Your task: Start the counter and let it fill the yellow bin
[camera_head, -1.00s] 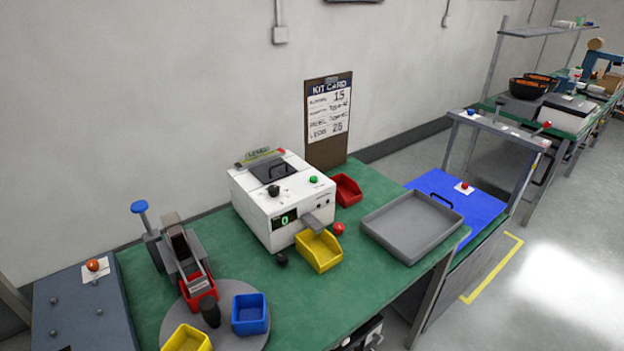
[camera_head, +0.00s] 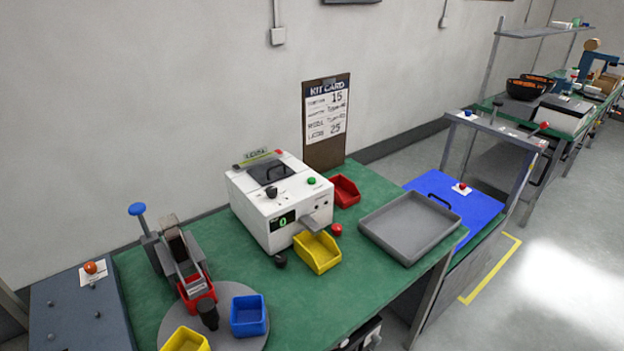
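The counter (camera_head: 254,205) is a white box on the green bench. Its dark display (camera_head: 283,221) shows a green 0. On its top are a green button (camera_head: 311,181), a black knob (camera_head: 271,192) and a dark lid (camera_head: 270,171). A grey chute (camera_head: 312,222) sticks out at its front. The yellow bin (camera_head: 318,254) sits on the bench under the chute end and looks empty. Neither of my grippers shows in the head view.
A red bin (camera_head: 345,191) stands right of the counter, with a grey tray (camera_head: 412,226) beyond. A round grey turntable (camera_head: 238,340) at front left carries a blue bin (camera_head: 248,316), a red bin and another yellow bin. A kit card (camera_head: 326,121) leans at the wall.

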